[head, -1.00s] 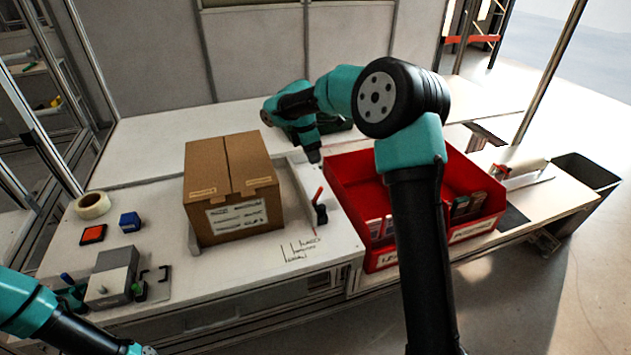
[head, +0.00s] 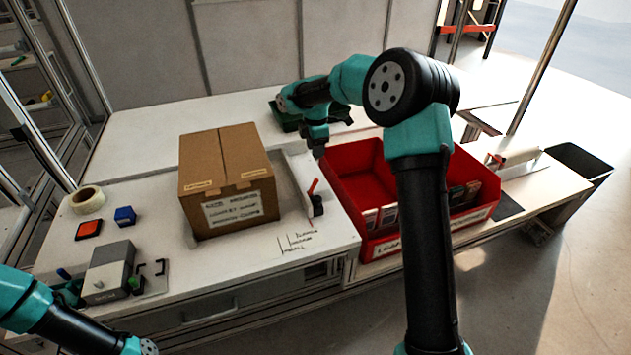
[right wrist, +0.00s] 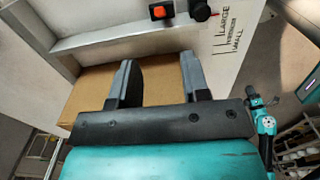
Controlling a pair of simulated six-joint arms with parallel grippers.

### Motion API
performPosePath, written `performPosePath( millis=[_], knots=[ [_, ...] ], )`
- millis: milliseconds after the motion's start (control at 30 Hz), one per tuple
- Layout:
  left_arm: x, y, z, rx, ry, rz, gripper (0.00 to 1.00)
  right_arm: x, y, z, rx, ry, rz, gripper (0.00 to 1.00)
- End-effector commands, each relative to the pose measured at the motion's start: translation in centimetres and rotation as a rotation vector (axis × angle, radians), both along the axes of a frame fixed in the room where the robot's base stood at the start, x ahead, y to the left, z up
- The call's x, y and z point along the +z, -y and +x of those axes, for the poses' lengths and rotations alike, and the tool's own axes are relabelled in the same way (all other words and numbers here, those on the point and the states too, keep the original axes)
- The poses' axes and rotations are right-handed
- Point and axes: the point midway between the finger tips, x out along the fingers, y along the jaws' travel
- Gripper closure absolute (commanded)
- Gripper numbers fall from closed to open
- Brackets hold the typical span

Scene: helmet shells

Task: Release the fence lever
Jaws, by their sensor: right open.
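The red fence lever (head: 313,187) rises tilted from a black mount beside the fence (head: 296,185), right of the carton (head: 228,178). My right gripper (head: 318,153) hangs beyond the lever, near the red bin's back left corner, apart from the lever. In the right wrist view my right gripper (right wrist: 158,68) is open, with nothing held between its fingers. The brown carton shows behind the fingers. An orange block and a black knob (right wrist: 200,10) sit at the top edge there, beside the pale fence (right wrist: 125,37). My left arm shows at the lower left; its gripper is not visible.
A red bin (head: 352,205) holding several packs stands right of the fence. The worktop before the carton is clear.

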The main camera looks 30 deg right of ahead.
Motion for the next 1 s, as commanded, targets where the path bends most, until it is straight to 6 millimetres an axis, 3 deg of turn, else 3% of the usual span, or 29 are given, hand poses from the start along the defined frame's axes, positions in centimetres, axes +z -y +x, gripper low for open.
performPosePath(
  millis=[700, 1000],
  knots=[
    [0.0, 0.0, 0.0, 0.000, 0.000, 0.000, 1.00, -12.1, 0.0, 0.0, 0.000, -0.002, -0.001, 0.57],
    [0.0, 0.0, 0.0, 0.000, 0.000, 0.000, 1.00, -13.7, 0.0, 0.0, 0.000, 0.000, 0.000, 0.57]
  ],
)
